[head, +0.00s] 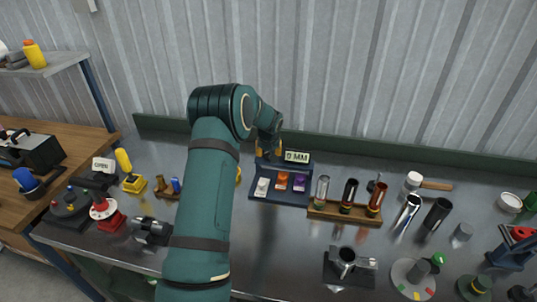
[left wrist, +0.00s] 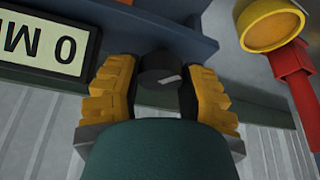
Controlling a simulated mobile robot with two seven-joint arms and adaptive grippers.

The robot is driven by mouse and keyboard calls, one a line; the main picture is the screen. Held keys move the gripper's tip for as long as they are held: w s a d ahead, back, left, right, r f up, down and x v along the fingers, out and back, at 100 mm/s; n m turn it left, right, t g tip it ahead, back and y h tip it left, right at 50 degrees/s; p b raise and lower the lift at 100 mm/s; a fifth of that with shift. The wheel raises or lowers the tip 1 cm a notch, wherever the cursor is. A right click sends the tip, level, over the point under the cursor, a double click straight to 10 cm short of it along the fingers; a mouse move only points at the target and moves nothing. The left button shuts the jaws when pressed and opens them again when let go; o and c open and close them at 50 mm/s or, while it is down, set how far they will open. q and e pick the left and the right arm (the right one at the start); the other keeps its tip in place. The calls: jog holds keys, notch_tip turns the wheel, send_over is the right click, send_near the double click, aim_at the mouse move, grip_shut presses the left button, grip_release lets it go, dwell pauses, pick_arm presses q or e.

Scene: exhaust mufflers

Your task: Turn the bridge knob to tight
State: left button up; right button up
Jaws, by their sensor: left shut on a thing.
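The knob (left wrist: 162,68) is a small black cylinder with a pale pointer mark, seen in the left wrist view in front of a dark blue-grey unit. My left gripper (left wrist: 160,85) has a yellow-padded finger on each side of it and is shut on the knob. In the head view the gripper (head: 268,148) is at the back of the bench, beside a sign reading "0 MM" (head: 297,157). The sign also shows upside down in the left wrist view (left wrist: 42,43). The knob is hidden in the head view. My right gripper is not in view.
A dark tray (head: 268,198) with white, orange and purple pieces stands in front of the sign. A wooden rack (head: 345,213) with several tubes is to its right. A red and yellow object (left wrist: 285,60) stands near the gripper. Tools and fixtures occupy both bench sides.

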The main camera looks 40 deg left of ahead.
pick_arm(q)
jog(key=m+h, duration=0.1)
jog(key=m, duration=0.2)
jog(key=m+t+h, duration=0.1)
jog(key=m, duration=0.2)
jog(key=shift+a+f, duration=0.1)
jog(key=m+h+b, duration=0.1)
jog(key=m+h, duration=0.1)
jog(key=m, duration=0.3)
jog(key=shift+m, duration=0.4)
jog(key=o, duration=1.2)
jog(key=v, duration=1.2)
